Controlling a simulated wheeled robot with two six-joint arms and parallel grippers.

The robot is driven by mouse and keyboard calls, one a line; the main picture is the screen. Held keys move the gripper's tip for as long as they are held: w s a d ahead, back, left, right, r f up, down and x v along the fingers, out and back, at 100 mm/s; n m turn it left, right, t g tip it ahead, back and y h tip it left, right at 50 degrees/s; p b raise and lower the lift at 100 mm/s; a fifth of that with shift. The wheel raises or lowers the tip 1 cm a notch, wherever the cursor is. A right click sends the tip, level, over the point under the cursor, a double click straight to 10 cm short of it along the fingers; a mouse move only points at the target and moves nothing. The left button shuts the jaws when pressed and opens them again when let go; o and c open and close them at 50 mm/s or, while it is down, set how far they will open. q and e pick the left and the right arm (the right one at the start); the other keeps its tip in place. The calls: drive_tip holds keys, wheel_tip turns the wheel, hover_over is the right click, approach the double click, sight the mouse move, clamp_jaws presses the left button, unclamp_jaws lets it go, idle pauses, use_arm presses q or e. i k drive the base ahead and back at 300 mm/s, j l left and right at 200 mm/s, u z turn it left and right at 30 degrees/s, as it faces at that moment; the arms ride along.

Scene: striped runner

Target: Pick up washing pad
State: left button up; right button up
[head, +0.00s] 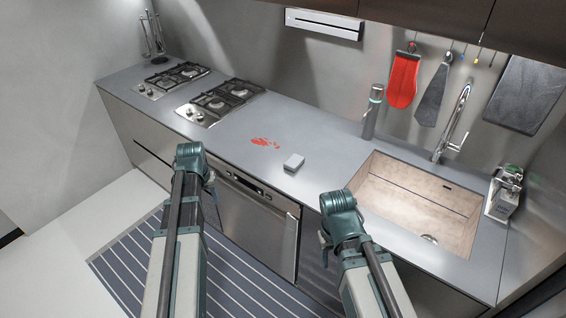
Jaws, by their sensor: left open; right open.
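The washing pad looks to be the small light-grey block (293,162) lying flat on the grey counter, between the red stain and the sink. My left gripper (212,188) hangs at the counter's front edge, to the left of the pad and apart from it. My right gripper (325,243) hangs in front of the counter, below and right of the pad, also apart from it. Both grippers are open and empty, mostly hidden behind my own wrists.
A red stain (265,143) marks the counter (240,150) left of the pad. Gas hobs (220,100) stand further left. The sink (415,205) with its tap (456,115) is on the right, with a bottle (373,112) behind. A dishwasher front (255,220) is below.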

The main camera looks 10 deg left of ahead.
sight(295, 162)
drive_tip(key=i+j, duration=0.85)
drive_tip(key=j, duration=0.3)
drive_tip(key=z, duration=1.35)
